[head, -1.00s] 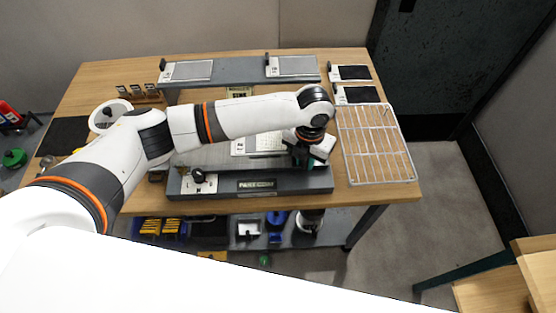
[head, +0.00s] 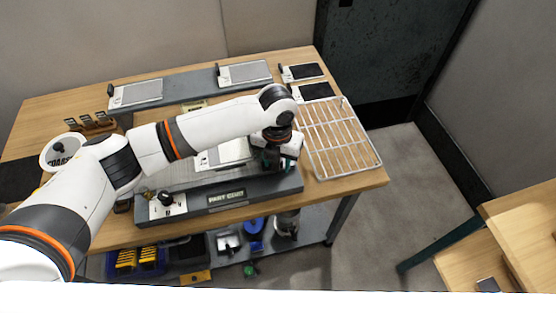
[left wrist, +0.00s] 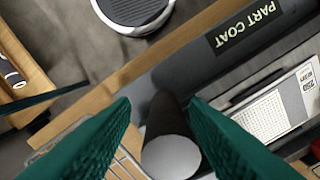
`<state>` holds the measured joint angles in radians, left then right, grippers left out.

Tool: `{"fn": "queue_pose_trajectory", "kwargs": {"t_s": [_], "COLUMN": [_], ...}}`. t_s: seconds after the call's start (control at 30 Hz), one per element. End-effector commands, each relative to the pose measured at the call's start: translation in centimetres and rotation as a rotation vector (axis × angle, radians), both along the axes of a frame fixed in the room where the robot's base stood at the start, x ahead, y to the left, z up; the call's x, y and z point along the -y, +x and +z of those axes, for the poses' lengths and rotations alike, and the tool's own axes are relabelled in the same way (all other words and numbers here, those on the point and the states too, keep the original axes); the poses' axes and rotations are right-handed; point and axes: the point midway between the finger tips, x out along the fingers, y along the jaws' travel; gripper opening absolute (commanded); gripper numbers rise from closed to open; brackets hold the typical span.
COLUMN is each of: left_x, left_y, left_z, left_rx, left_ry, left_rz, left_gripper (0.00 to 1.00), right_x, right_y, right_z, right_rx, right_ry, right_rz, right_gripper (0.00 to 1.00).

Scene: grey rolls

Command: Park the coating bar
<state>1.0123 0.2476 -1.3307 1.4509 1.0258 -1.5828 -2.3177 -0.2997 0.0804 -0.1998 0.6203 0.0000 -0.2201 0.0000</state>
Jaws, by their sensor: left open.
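The grey coater (head: 290,187) labelled "PART COAT" stands at the table's front edge. Its label also shows in the left wrist view (left wrist: 240,30). My left gripper (head: 279,160) is over the coater's right end, pointing down. In the left wrist view its two green fingers (left wrist: 160,120) are apart. A dark cylinder with a pale grey round end (left wrist: 172,157), possibly the end of the coating bar, shows between them; I cannot tell whether they touch it. A white sheet with printing (left wrist: 270,115) lies on the coater bed. My arm hides part of the bed. My right gripper is not in view.
A wire rack (head: 340,140) lies right of the coater. Two black panels (head: 303,71) lie behind it. A grey raised shelf (head: 190,84) carries two clipped plates. A white tub (head: 60,150) stands at left. A wooden stand (head: 500,225) is at right.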

Motion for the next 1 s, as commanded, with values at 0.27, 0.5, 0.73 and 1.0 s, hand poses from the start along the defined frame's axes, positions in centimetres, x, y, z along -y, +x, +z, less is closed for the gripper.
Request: {"fn": "queue_pose_trajectory", "kwargs": {"t_s": [0.27, 0.5, 0.73, 1.0], "left_x": [0.2, 0.3, 0.3, 0.3], "left_y": [0.1, 0.1, 0.1, 0.1], "left_z": [5.0, 9.6, 11.4, 11.5], "left_rx": [0.007, 0.006, 0.003, 0.002], "left_ry": [-0.002, -0.002, -0.002, -0.002], "left_rz": [-0.004, -0.004, -0.005, -0.004], "left_gripper": [0.41, 0.41, 0.41, 0.41], "right_x": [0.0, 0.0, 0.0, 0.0], "right_y": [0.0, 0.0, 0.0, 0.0], "right_z": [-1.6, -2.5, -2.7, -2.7], "right_rx": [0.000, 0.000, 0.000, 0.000], "right_ry": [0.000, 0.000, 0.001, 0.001], "right_rz": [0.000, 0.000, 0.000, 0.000], "right_gripper": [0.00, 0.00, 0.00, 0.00]}}
